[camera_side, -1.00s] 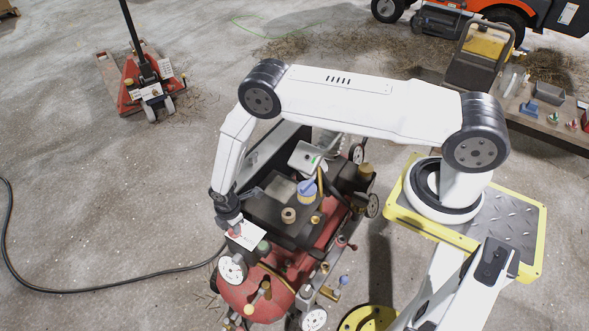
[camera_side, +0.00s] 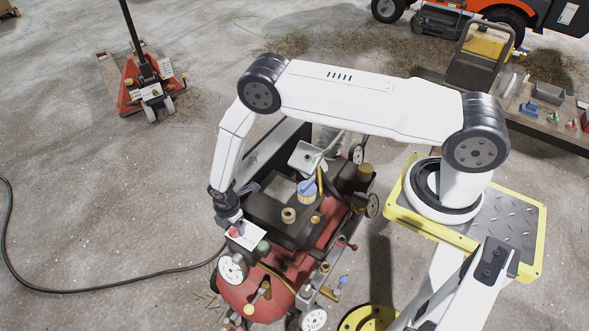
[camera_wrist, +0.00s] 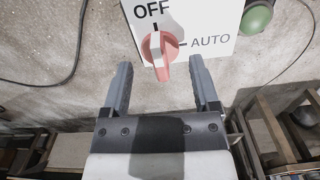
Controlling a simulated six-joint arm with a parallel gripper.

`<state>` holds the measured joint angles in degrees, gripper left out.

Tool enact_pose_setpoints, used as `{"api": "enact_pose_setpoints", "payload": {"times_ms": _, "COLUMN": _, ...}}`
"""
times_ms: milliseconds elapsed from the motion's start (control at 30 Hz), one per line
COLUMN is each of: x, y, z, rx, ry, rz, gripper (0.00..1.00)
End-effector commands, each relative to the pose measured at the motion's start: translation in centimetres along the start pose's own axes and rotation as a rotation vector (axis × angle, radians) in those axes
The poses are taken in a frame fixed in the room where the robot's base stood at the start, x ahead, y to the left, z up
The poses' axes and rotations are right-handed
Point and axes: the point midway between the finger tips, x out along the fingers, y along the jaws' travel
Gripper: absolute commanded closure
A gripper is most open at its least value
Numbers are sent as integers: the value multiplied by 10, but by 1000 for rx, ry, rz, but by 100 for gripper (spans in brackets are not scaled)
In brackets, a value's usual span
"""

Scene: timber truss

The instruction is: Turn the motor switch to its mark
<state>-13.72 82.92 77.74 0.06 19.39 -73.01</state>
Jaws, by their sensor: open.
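The motor switch is a red knob with a pale pointer bar (camera_wrist: 158,52) on a white plate (camera_wrist: 215,20) marked OFF and AUTO. In the wrist view the bar points up at the OFF tick, and the AUTO tick is to its right. In the side view the plate (camera_side: 248,236) sits on the red machine, with the knob (camera_side: 234,231) at its left. My gripper (camera_wrist: 161,66) is open, one finger to each side of the knob's lower end, with gaps visible. It also shows in the side view (camera_side: 232,217), just above the plate; its fingers are small there.
A green button (camera_wrist: 258,17) is right of the plate. The red compressor (camera_side: 245,292) carries gauges, valves and brass fittings close around the switch. A black cable (camera_side: 100,287) runs across the floor at left. A pallet jack (camera_side: 150,85) stands far off.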

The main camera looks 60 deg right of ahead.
Motion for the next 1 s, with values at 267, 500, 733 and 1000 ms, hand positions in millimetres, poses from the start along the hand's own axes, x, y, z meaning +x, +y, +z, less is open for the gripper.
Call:
{"api": "enact_pose_setpoints", "payload": {"times_ms": 267, "x": -16, "y": 0, "z": 0, "rx": 0, "ry": 0, "rz": 0, "gripper": 22}}
{"api": "enact_pose_setpoints", "payload": {"times_ms": 500, "x": -30, "y": 0, "z": 0, "rx": 1, "ry": 0, "rz": 0, "gripper": 22}}
{"api": "enact_pose_setpoints", "payload": {"times_ms": 733, "x": -42, "y": 0, "z": 0, "rx": 1, "ry": 0, "rz": -1, "gripper": 22}}
{"api": "enact_pose_setpoints", "payload": {"times_ms": 1000, "x": -50, "y": -1, "z": 0, "rx": 1, "ry": 0, "rz": -1, "gripper": 22}}
